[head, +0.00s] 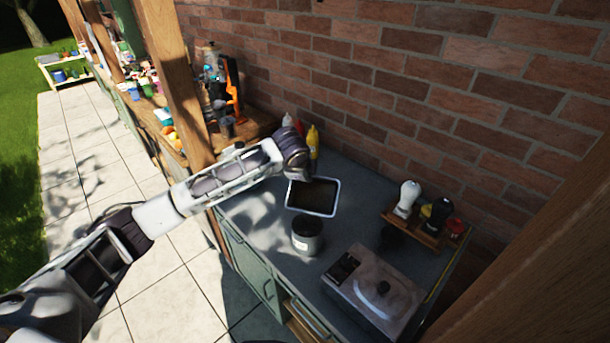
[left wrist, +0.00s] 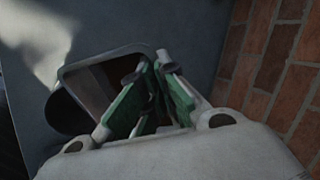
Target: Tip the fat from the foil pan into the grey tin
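The foil pan (head: 313,196) has a pale rim and a dark brown inside, and lies at the back of the grey counter. The grey tin (head: 307,240) stands upright just in front of it, with a dark opening. My left gripper (head: 301,174) is at the pan's back left edge. In the left wrist view the green-padded fingers (left wrist: 149,80) are close together at the rim of the pan (left wrist: 90,62). Whether they pinch the rim is unclear. The tin (left wrist: 66,112) shows dark and partly hidden beside the pan. My right gripper is out of view.
A lidded metal box (head: 372,288) stands at the front right of the counter. A wooden rack with shakers (head: 410,200) is at the right. A yellow bottle (head: 313,142) and a red one stand behind the pan. A brick wall (head: 400,90) closes off the back.

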